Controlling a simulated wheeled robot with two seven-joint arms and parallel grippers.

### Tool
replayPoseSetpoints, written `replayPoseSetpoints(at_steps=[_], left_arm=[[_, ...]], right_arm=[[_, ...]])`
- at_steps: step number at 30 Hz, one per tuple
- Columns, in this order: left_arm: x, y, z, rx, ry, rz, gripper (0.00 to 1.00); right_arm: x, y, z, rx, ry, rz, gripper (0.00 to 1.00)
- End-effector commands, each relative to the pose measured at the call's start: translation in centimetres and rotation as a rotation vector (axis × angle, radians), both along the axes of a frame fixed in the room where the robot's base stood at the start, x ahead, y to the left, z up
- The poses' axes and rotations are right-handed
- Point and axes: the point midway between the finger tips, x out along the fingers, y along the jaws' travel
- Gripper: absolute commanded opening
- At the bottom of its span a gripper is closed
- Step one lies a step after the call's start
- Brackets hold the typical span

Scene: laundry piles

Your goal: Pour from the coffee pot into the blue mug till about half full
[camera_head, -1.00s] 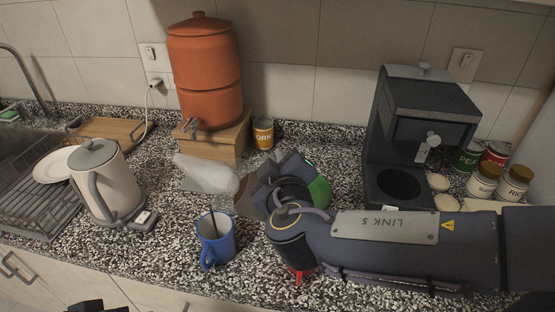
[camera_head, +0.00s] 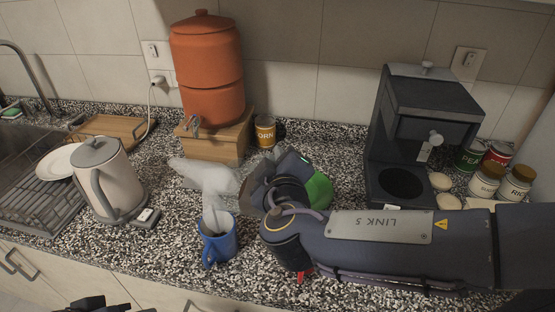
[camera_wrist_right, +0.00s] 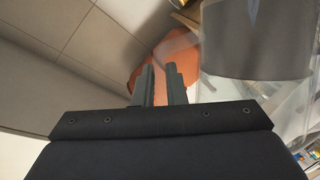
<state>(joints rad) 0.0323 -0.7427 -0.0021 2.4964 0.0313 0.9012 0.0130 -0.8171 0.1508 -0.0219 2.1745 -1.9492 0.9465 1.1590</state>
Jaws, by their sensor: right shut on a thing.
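The blue mug (camera_head: 222,245) stands upright on the speckled counter, in front of the pot. The coffee pot (camera_head: 200,175) is clear glass, held tilted above and behind the mug. A pale translucent streak runs from the pot down into the mug; I cannot tell whether it is liquid or steam. The mug's fill level is not clear. My right gripper (camera_head: 256,190) is shut on the pot, its hold partly hidden by the wrist. In the right wrist view, its fingers (camera_wrist_right: 161,85) show beside the pot. Only a dark part of my left gripper (camera_head: 95,304) shows at the bottom edge.
A kettle (camera_head: 112,185) stands left of the mug, near a dish rack (camera_head: 40,205). An orange dispenser (camera_head: 207,75) on a wooden block is behind. The coffee maker (camera_head: 425,100) and several jars (camera_head: 485,180) are right.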

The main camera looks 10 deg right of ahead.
Motion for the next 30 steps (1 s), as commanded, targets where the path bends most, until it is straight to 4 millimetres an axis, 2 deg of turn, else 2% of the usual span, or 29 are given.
replayPoseSetpoints(at_steps=[30], left_arm=[[0.00, 0.00, -1.00, 0.000, 0.000, 0.000, 0.36]], right_arm=[[-0.24, 1.10, 0.50, -0.112, -0.029, 0.000, 0.00]])
